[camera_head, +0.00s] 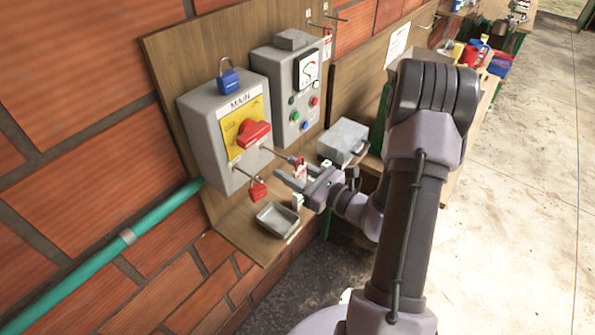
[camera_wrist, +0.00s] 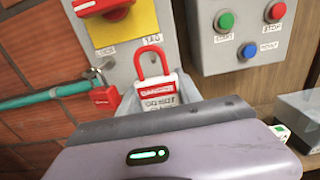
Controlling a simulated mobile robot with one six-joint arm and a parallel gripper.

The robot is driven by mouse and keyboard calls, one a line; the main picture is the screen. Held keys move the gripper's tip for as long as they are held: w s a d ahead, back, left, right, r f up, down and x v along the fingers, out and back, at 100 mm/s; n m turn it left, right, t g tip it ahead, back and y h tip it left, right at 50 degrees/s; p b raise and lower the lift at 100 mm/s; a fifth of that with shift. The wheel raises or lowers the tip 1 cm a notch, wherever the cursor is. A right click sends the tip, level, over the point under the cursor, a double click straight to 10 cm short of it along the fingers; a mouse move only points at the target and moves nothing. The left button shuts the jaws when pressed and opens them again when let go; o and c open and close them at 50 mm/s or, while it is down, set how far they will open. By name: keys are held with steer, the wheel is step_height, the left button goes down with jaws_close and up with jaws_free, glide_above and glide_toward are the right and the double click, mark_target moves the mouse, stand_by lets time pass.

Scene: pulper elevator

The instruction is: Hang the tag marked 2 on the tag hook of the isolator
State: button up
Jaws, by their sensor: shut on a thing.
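The isolator (camera_head: 200,115) is a grey box marked MAIN with a yellow plate and a red handle (camera_head: 254,133). Its tag hook (camera_head: 277,153) sticks out at the lower right; the wrist view shows a TAG label (camera_wrist: 152,39) there. My gripper (camera_head: 292,176) is in front of the isolator's lower right, shut on a white and red tag (camera_head: 300,170). In the wrist view the tag (camera_wrist: 160,95) stands upright, its red loop just below the TAG label. I cannot tell whether the loop is around the hook. No number is readable; the tag's lower part is hidden.
A red padlock (camera_head: 257,190) hangs at the isolator's lower left, and a blue padlock (camera_head: 228,74) is on top. A control box (camera_head: 287,95) is to the right. A grey tray (camera_head: 279,219) and a metal case (camera_head: 343,138) are on the shelf. Another tag (camera_head: 327,44) hangs above.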

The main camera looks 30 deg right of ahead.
mark_target(264, 159)
steer(key=shift+p+x, duration=0.55)
steer(key=shift+x, duration=1.3)
steer(key=shift+w+a+f+b, duration=0.25)
steer(key=shift+w+f+b, duration=0.4)
steer(key=shift+f+b, duration=0.05)
steer(key=o, duration=1.4)
